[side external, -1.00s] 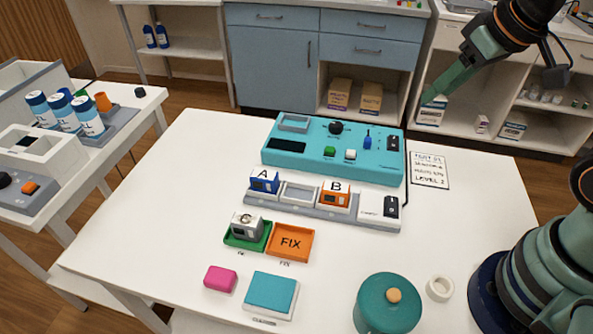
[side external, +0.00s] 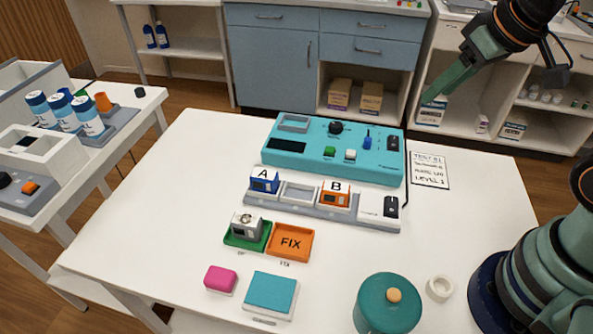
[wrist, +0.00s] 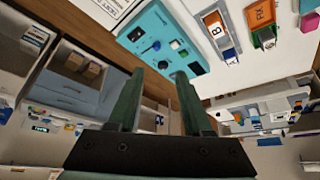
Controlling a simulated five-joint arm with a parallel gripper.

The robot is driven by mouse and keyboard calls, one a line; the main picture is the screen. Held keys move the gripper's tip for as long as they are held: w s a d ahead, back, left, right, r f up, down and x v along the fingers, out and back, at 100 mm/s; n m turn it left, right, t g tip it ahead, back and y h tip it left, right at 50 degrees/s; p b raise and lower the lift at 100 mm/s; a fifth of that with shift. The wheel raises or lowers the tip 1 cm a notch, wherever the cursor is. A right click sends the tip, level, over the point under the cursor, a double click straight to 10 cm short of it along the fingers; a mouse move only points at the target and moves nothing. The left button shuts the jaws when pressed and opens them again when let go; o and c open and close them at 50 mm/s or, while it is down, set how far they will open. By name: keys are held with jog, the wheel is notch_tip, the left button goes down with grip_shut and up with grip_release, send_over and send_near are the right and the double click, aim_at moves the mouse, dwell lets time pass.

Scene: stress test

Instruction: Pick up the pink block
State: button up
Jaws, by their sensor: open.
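The pink block (side external: 221,279) lies on the white table near its front left edge, left of a teal-topped white block (side external: 270,294). My gripper (side external: 428,100) is raised at the upper right in the side view, high and far from the pink block. In the wrist view my gripper (wrist: 157,75) has its two green fingers apart with nothing between them.
A teal control panel (side external: 300,160) and a grey rack (side external: 330,212) with blocks A and B stand mid-table. A green tray (side external: 262,247) holds block C beside the orange FIX tray (side external: 308,250). A teal lidded pot (side external: 375,312) and white ring (side external: 440,299) sit at front right.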

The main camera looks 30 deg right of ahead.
dwell(0.4)
jog(key=o, duration=0.4)
jog(key=shift+o, duration=0.2)
